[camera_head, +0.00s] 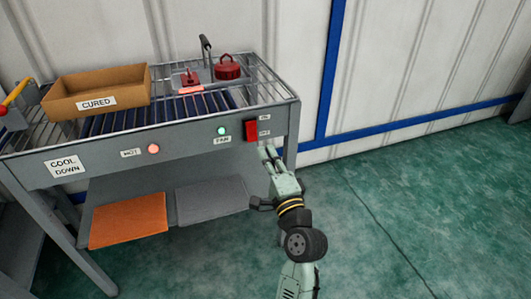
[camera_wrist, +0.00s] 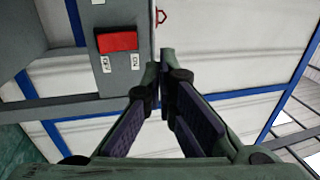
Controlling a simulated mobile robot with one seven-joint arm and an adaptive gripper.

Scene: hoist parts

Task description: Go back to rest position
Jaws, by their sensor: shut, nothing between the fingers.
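My gripper (camera_head: 267,152) is shut and empty, with its fingers together just below and right of the red switch (camera_head: 251,131) at the right end of the cooling table's front panel. It appears close to the panel, but I cannot tell whether it touches. In the wrist view the fingers of my gripper (camera_wrist: 158,68) meet near the middle. The red switch also shows there (camera_wrist: 117,41), left of the fingertips, with small ON and OFF labels beside it.
The cooling table (camera_head: 190,138) carries a CURED box (camera_head: 98,103), a red pot-like part (camera_head: 227,67) and another red part (camera_head: 189,79). A green FAN lamp (camera_head: 221,131) and a red HOT lamp (camera_head: 153,149) are on its front. Open floor (camera_head: 420,190) lies right.

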